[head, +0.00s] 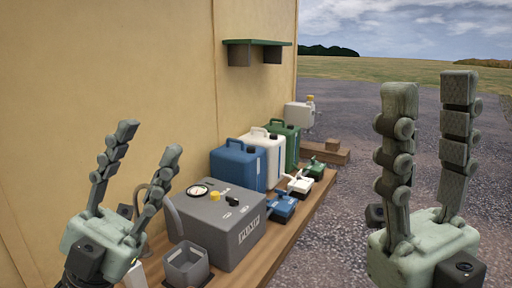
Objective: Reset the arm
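My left gripper (146,148) is at the lower left, in front of the yellow wall, with its two fingers spread and pointing up. Nothing is between its fingers. My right gripper (429,90) is at the right, over the gravel side, with its two fingers upright and apart. Nothing is between its fingers either. Both grippers appear clear of the objects on the wooden bench. The upper parts of both arms are out of view.
A grey pump box (227,211) sits on the wooden bench (303,219) along the wall, with a small open grey holder (187,266) before it. Blue (237,164), white (271,145) and green (294,133) canisters stand behind. A green shelf (256,42) hangs above. Gravel lies right.

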